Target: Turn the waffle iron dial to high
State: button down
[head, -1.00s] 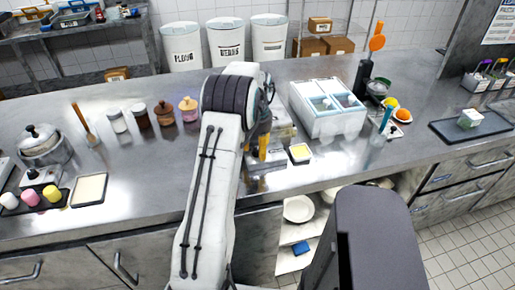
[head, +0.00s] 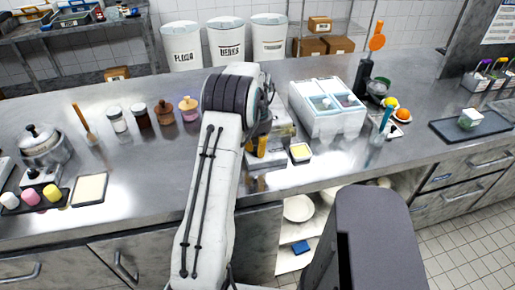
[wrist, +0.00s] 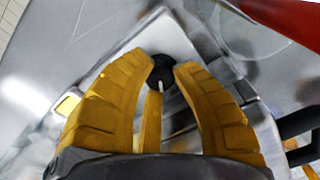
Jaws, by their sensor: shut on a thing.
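The waffle iron (head: 284,131) stands on the steel counter, partly hidden behind my arm in the head view. Its black dial (wrist: 161,66) shows in the wrist view, with a white mark at its lower edge in that picture. My gripper (wrist: 163,72) has its yellow fingers closed around the dial, one fingertip on either side. In the head view my gripper (head: 262,148) is at the front of the iron, and the dial cannot be made out there. The dial's setting labels cannot be read.
A small dish with a yellow square (head: 300,152) lies just right of the iron. A white two-compartment container (head: 335,120) stands farther right. Several jars (head: 164,114) stand left of my arm. The counter's front strip (head: 330,168) is clear.

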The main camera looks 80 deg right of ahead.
jog(key=shift+f, duration=0.1)
jog(key=m, duration=0.4)
jog(key=shift+a+m, duration=0.1)
jog(key=shift+m, duration=0.2)
jog(key=c, duration=1)
grip_release()
jog(key=shift+o, duration=0.2)
